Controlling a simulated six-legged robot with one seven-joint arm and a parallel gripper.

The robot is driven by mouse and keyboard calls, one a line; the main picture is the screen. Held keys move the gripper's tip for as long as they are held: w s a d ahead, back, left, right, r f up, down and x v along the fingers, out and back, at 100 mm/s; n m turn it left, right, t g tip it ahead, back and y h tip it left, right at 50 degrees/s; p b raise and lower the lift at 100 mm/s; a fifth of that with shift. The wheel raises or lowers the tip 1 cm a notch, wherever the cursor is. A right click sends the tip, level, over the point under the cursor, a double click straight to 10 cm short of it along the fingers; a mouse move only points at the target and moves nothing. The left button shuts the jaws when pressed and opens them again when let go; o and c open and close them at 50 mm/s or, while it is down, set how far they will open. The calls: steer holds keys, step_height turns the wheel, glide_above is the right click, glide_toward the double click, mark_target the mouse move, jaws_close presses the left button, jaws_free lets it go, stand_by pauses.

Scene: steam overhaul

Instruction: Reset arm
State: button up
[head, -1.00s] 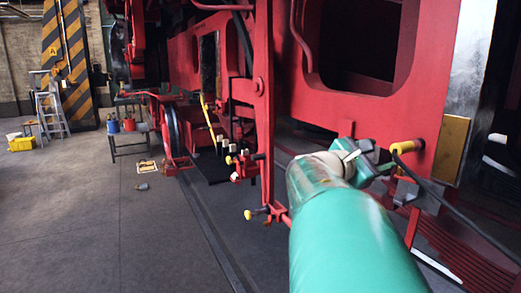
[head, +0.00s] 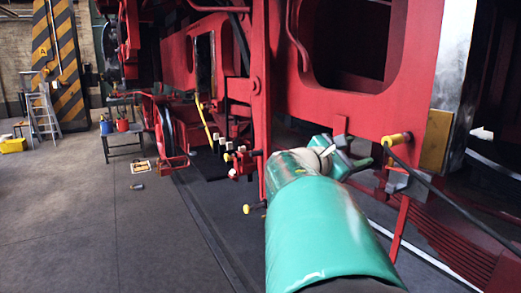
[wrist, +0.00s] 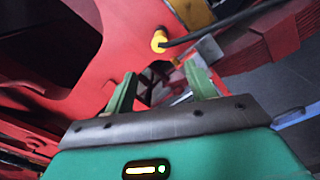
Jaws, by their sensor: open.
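My gripper (wrist: 160,92) is open and empty in the wrist view, its two green fingers apart. They point toward the red locomotive frame (wrist: 120,35). A yellow knob (wrist: 159,41) with a dark hose or rod running from it sits beyond the fingers. In the head view my green arm reaches forward at the lower right, and my gripper (head: 350,158) is close to the red frame (head: 362,115), left of the yellow knob (head: 397,138). Its fingertips are hard to make out there. I cannot tell whether they touch the frame.
A yellow-handled lever (head: 205,122) and several small valves stand along the locomotive at centre. A small table (head: 124,140) holds a blue and a red can. A stepladder (head: 43,112) and a yellow box (head: 13,145) are far left. The grey floor (head: 85,215) at left is mostly clear.

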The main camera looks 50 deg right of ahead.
steer(key=w+a+f+m+t+y, duration=0.1)
steer(key=w+a+f+t+y, duration=0.15)
steer(key=w+a+f, duration=0.35)
steer(key=w+a+f+m+t+y, duration=0.2)
steer(key=a+f+t, duration=0.15)
steer(key=a, duration=0.55)
steer(key=w+a+f+m+t+y, duration=0.1)
steer(key=w+a+f+t+y, duration=0.15)
steer(key=a+f, duration=0.35)
steer(key=a+f+m+t+y, duration=0.1)
steer(key=a+f+y, duration=0.3)
steer(key=a, duration=1)
steer(key=w+a+f+m+t+y, duration=0.1)
steer(key=a+f+y, duration=0.3)
steer(key=a, duration=1.1)
steer(key=shift+a+m+t+y, duration=0.15)
steer(key=shift+m+t+y, duration=0.7)
steer(key=shift+y, duration=0.15)
